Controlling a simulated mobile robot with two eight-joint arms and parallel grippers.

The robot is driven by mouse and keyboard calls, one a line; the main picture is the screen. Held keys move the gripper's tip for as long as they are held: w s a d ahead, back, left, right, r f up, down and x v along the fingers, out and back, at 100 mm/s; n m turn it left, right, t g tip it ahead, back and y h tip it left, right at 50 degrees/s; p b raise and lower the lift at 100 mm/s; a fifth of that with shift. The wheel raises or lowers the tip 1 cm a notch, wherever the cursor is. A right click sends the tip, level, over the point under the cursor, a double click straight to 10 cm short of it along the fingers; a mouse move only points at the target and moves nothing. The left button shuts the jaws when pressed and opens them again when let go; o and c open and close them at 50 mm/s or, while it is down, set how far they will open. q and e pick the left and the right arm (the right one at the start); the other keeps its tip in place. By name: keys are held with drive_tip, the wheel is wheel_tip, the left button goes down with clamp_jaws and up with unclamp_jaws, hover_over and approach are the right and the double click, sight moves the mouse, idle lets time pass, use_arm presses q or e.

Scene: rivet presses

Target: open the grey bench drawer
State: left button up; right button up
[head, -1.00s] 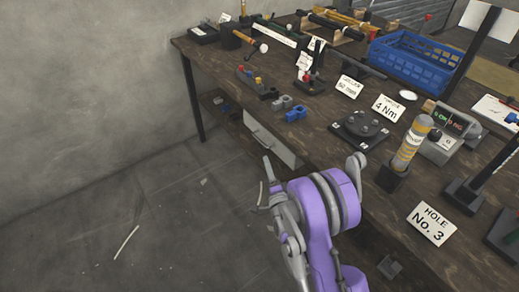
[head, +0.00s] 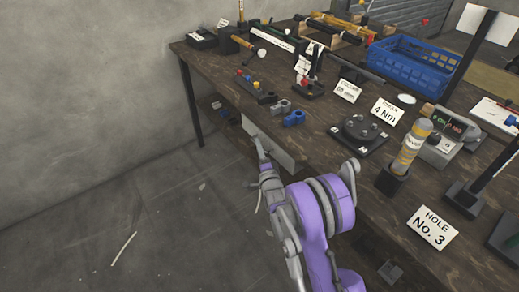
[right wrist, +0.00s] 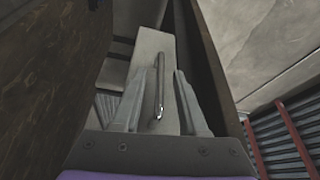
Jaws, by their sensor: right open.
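The grey bench drawer (head: 275,145) is under the left part of the wooden workbench. In the head view my right gripper (head: 259,149) is in front of the drawer and covers part of its face. In the right wrist view the drawer front (right wrist: 147,48) is pale grey, with a thin metal bar handle (right wrist: 161,78). My right gripper (right wrist: 165,71) is open, with one finger on each side of the handle in that picture. I cannot tell whether the fingers touch the handle. My left gripper is not in view.
The workbench (head: 225,75) carries a blue crate (head: 405,62), a dark round fixture (head: 360,131), a yellow-banded cylinder (head: 412,145) and several sign cards. The floor (head: 130,220) left of the bench is mostly clear.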

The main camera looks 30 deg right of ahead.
clamp_jaws()
idle(1.3)
